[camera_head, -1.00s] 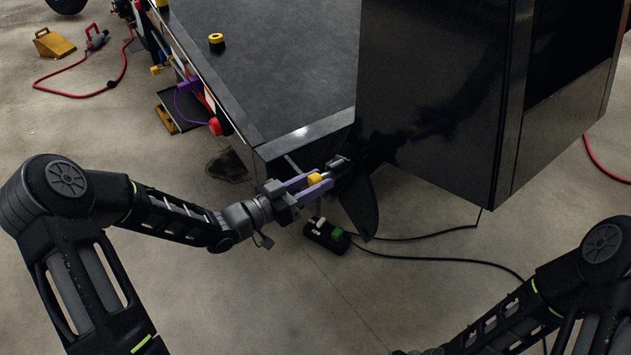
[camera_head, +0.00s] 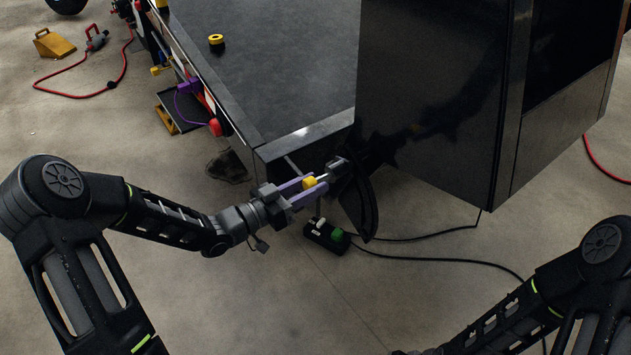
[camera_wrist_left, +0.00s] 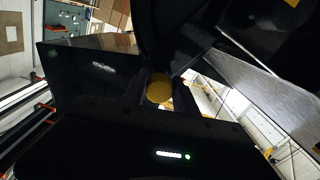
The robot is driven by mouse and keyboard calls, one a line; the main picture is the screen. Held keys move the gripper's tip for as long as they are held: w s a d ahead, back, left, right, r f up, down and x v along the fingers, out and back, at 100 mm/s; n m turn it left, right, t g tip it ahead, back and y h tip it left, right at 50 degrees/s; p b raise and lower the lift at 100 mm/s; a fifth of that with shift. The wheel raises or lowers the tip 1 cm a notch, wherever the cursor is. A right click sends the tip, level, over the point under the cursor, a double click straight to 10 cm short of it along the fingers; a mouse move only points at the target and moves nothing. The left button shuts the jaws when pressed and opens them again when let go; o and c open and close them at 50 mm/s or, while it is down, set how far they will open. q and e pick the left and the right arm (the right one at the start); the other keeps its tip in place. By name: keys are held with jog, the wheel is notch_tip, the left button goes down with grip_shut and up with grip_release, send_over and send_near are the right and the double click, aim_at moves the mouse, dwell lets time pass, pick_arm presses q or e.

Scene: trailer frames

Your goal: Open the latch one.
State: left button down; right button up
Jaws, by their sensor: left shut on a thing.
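The latch has a yellow knob (camera_head: 309,182) on a short metal rod, which runs into a dark metal fitting (camera_head: 338,163) at the corner of the dark trailer. My left gripper (camera_head: 311,183), with pale purple fingers, is shut on the yellow knob. A short bright length of rod shows between knob and fitting. In the left wrist view the round end of the yellow knob (camera_wrist_left: 159,88) sits between dark shapes; the fingers are hard to make out there. My right arm comes in at the lower right, but its fingers are not in view.
A tall glossy black box (camera_head: 435,100) stands right of the latch, with a dark curved fender (camera_head: 361,205) below it. The flat grey trailer bed (camera_head: 270,70) lies behind.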

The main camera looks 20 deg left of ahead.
pick_arm(q)
jog(key=v, duration=0.3)
jog(key=shift+p, duration=0.3)
jog(key=c, duration=1)
grip_release()
jog(key=shift+w, duration=0.1)
jog(key=shift+o, duration=0.2)
jog(key=p+v, duration=0.1)
jog(key=v, duration=0.6)
jog(key=shift+s+a, duration=0.2)
jog(key=shift+s, duration=0.15)
jog(key=shift+f, duration=0.1)
